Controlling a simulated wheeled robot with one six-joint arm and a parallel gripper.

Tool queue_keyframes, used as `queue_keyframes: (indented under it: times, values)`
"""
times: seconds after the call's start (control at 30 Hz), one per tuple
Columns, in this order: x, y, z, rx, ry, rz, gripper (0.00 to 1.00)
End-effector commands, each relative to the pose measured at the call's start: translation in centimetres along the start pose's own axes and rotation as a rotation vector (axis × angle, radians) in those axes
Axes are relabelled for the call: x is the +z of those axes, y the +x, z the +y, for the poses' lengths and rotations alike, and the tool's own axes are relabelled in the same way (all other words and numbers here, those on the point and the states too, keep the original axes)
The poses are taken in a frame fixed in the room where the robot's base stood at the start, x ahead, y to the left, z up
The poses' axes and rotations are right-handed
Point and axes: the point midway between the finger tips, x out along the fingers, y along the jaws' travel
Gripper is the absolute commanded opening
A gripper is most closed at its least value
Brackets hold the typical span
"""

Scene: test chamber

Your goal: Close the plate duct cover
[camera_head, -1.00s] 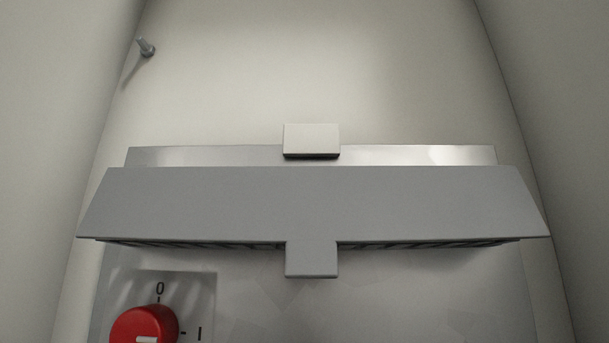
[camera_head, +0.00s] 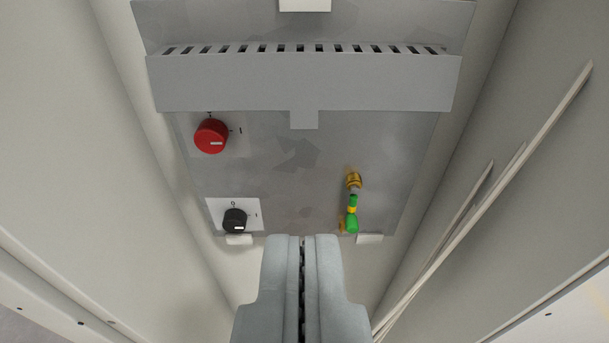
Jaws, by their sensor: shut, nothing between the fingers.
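The plate duct cover (camera_head: 304,83) is a long grey slotted strip near the top of the metal plate (camera_head: 300,165). It has a small square tab (camera_head: 304,119) at the middle of its lower edge. A row of dark slots runs along its upper edge, and how far the cover stands out from the plate is hard to tell. My gripper (camera_head: 302,240) is shut and empty. It shows at the bottom centre, in line with the tab and apart from it.
A red knob (camera_head: 211,135) and a black knob (camera_head: 235,220) sit on the plate's left side. A green and yellow connector (camera_head: 352,205) is at the lower right. Cabinet walls close in on both sides. Thin pale strips (camera_head: 500,190) lie along the right wall.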

Motion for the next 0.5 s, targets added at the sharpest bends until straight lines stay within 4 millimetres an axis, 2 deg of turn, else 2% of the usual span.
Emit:
queue_keyframes:
  times: [0.17, 0.5]
  values:
    - [0.1, 1.3, 0.0, 0.0, 0.0, -0.004, 0.0]
    - [0.1, 6.6, 0.0, 0.0, 0.0, -0.004, 0.0]
